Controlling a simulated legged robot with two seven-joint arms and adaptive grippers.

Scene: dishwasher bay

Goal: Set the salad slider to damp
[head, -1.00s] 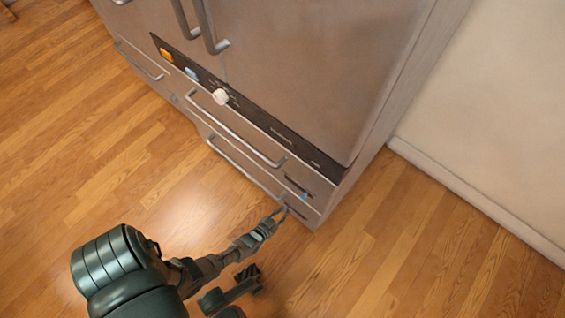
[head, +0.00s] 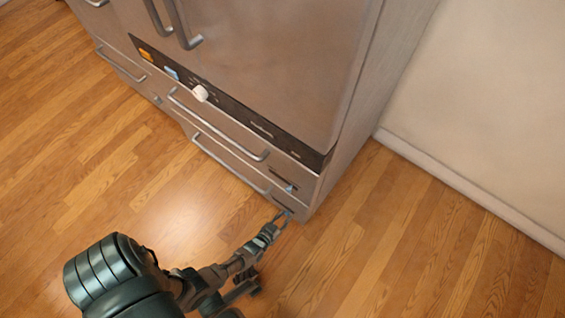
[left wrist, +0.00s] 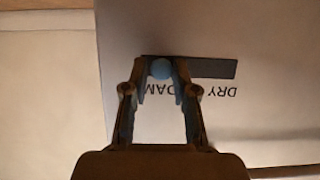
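A blue slider knob (left wrist: 160,68) sits near the left end of a dark slot (left wrist: 212,68) in the left wrist view. The upside-down label DRY (left wrist: 218,92) is under the slot's right part; a label reading DAM, partly hidden by a finger, is beside the knob. My left gripper (left wrist: 161,82) has a fingertip on each side of the knob and looks shut on it. In the head view my left gripper (head: 281,217) is at the lower drawer's slot (head: 283,204), near the appliance's bottom right corner. My right gripper cannot be made out.
A dark control strip (head: 240,116) has a white dial (head: 200,93) and orange and blue buttons. Drawer handles (head: 215,128) jut out to the left. The wooden floor (head: 400,240) on the right is clear.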

